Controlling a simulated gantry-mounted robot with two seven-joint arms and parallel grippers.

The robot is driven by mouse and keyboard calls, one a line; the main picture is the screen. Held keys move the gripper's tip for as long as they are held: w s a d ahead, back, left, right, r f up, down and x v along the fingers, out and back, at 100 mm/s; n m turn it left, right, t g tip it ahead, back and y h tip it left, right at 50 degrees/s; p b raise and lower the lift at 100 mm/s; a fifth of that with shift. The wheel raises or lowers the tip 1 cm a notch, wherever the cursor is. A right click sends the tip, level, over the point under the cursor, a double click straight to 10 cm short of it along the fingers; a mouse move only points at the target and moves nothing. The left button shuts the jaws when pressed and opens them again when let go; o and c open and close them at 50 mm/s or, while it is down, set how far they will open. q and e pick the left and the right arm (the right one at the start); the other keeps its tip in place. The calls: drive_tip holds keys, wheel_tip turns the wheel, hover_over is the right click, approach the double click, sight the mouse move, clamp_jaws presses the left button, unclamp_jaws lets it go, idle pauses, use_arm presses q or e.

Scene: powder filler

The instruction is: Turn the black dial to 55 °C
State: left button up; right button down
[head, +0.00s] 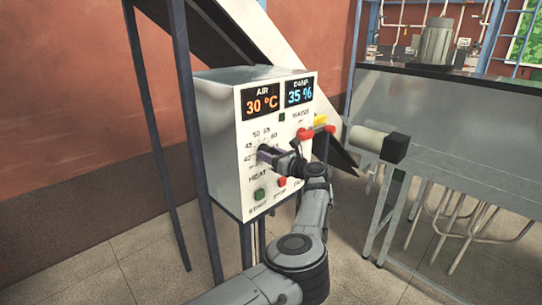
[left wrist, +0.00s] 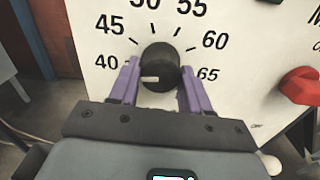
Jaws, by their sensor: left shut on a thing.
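The black dial (left wrist: 160,62) is on the white front panel of the control box (head: 218,135), with numbers from 40 to 65 around it in the left wrist view. Its white mark (left wrist: 150,79) points left, roughly toward 40. My left gripper (left wrist: 160,82) has its purple fingers on either side of the dial and is shut on it. In the head view the left gripper (head: 268,154) reaches the panel and hides much of the dial. The air display (head: 262,102) reads 30 °C. My right gripper is not in view.
A red lever (head: 305,134) sits right of the dial and also shows in the left wrist view (left wrist: 298,86). A green button (head: 259,195) and a red button (head: 281,182) are below. A metal table (head: 450,115) stands at right. Dark posts stand left of the box.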

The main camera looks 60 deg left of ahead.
use_arm(q)
drive_tip(key=m+b, duration=0.1)
drive_tip(key=m, duration=0.7)
drive_tip(key=m+b, duration=0.1)
drive_tip(key=m, duration=0.8)
drive_tip(key=shift+s+r, duration=0.1)
drive_tip(key=shift+r, duration=0.1)
drive_tip(key=m, duration=0.4)
drive_tip(key=shift+m+p, duration=0.4)
drive_tip(key=shift+m, duration=0.6)
drive_tip(key=o, duration=1.1)
drive_tip(key=shift+c, duration=0.2)
